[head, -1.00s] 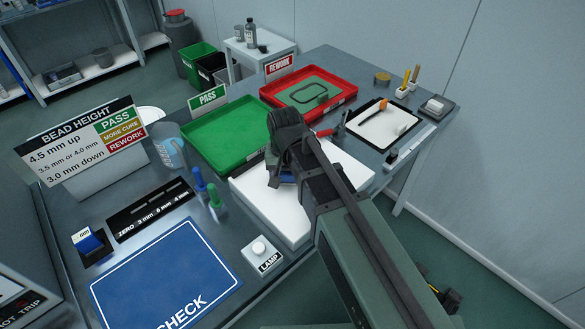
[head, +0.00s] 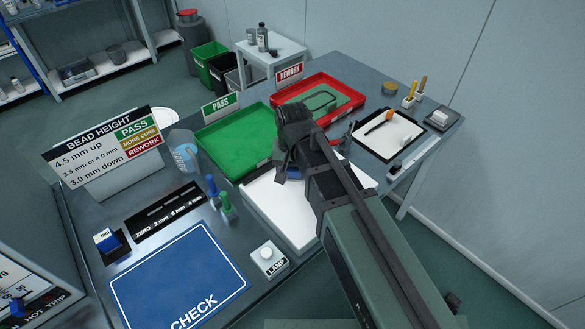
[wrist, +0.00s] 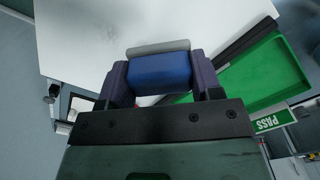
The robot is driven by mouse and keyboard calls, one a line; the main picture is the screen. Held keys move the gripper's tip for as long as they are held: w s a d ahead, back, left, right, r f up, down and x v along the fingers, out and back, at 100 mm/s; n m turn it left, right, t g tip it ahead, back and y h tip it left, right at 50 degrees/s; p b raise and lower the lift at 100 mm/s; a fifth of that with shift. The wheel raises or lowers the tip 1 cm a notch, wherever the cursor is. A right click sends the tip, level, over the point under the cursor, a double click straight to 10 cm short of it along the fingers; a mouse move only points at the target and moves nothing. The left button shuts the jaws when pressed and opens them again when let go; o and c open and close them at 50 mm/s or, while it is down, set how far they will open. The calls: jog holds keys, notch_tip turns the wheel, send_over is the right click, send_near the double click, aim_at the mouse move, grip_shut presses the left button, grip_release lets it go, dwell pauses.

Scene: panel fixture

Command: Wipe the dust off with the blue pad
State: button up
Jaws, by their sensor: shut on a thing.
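My gripper (wrist: 160,78) is shut on a blue pad (wrist: 160,71) with a grey strip along its far edge. In the head view my gripper (head: 294,168) is over the far part of a white panel (head: 290,215), and my wrist hides much of the pad. The white panel (wrist: 100,28) fills the upper middle of the wrist view, beyond the pad. I cannot tell whether the pad touches the panel. No dust can be made out on the visible white surface.
A green PASS tray (head: 235,142) lies beyond the panel, and a red REWORK tray (head: 350,97) behind my wrist. A black-edged white tray (head: 400,135) is at the right. Blue and green bottles (head: 226,205), a lamp button (head: 267,253) and a blue CHECK mat (head: 175,280) are at the left.

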jog(key=shift+r+p, duration=1.6)
jog(key=shift+f, duration=0.15)
